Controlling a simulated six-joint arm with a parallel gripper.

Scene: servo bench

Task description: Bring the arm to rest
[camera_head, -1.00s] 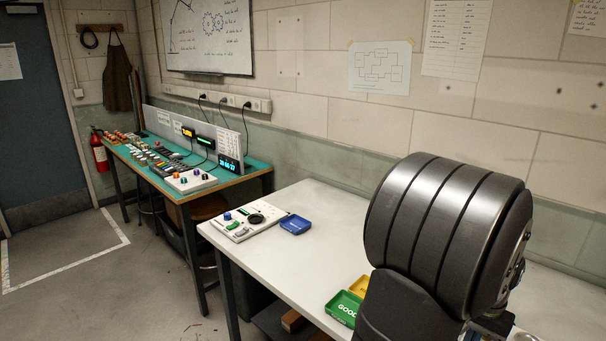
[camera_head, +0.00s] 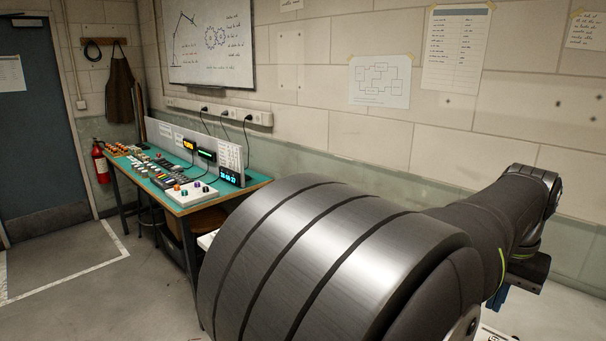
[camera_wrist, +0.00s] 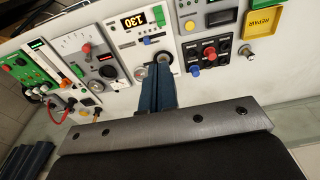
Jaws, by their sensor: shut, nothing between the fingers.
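My gripper (camera_wrist: 157,76) shows in the wrist view as two dark blue fingers pressed together, shut with nothing between them. Its fingertips overlap the view of a white panel (camera_wrist: 135,32) with a lit display and knobs; I cannot tell the gap between them. In the head view the blue fingers (camera_head: 497,298) show small at the right, below the wrist, pointing down. My own arm spans the lower middle and right and hides most of the white table there.
The wrist view shows a switch panel (camera_wrist: 208,50) with red and blue buttons, a yellow tray (camera_wrist: 264,22) and a green board (camera_wrist: 28,70). The head view shows a teal-topped bench (camera_head: 205,200) at left, a fire extinguisher (camera_head: 101,163) and clear floor (camera_head: 75,255).

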